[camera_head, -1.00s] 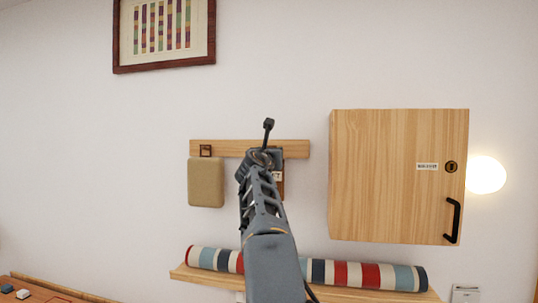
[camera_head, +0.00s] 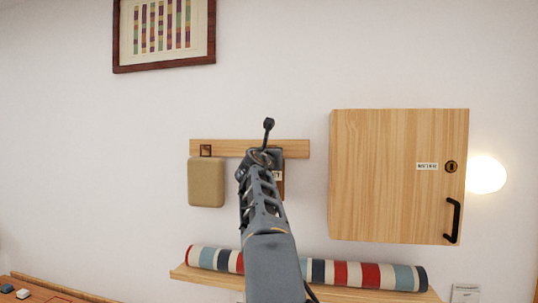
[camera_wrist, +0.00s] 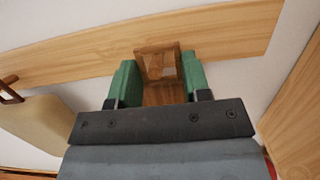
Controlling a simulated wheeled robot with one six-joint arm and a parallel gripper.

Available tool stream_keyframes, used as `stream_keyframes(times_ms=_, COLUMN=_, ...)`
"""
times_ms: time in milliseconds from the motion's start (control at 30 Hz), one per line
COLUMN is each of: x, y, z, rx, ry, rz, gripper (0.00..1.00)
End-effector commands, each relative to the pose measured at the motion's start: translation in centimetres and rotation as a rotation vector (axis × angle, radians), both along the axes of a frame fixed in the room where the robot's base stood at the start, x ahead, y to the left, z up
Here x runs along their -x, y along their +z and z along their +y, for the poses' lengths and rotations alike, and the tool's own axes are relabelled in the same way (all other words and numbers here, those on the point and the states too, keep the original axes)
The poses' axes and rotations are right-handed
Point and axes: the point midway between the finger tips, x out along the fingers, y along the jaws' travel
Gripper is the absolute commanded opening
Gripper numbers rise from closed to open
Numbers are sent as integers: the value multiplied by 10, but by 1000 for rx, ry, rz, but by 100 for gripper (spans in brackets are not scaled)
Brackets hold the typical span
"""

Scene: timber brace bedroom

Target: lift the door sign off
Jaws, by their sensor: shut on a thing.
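The door sign (camera_head: 281,186) is a dark brown wooden piece with a pale label, hanging at the right part of the wooden rail (camera_head: 228,148). My arm hides most of it in the head view. In the wrist view, the brown wood of the sign (camera_wrist: 164,95) shows between the green fingers of my gripper (camera_wrist: 160,82), which is shut on it. A square brown wooden frame (camera_wrist: 158,62) stands just beyond the fingertips, against the rail. Whether the sign still bears on its hook cannot be seen.
A tan padded pouch (camera_head: 206,182) hangs left on the rail. A wooden cabinet (camera_head: 390,180) with a black handle is close on the right. A striped roll (camera_head: 340,273) lies on a shelf (camera_head: 208,281) below. Open wall lies above the rail.

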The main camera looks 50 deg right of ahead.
Motion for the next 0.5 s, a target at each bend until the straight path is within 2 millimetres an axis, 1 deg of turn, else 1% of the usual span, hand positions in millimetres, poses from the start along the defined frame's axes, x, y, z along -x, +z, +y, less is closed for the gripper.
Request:
stream_keyframes(times_ms=233, x=0, y=8, z=0, rx=1, ry=-1, rz=-2, gripper=20)
stream_keyframes(times_ms=500, x=0, y=13, z=0, rx=1, ry=0, rz=-1, gripper=20)
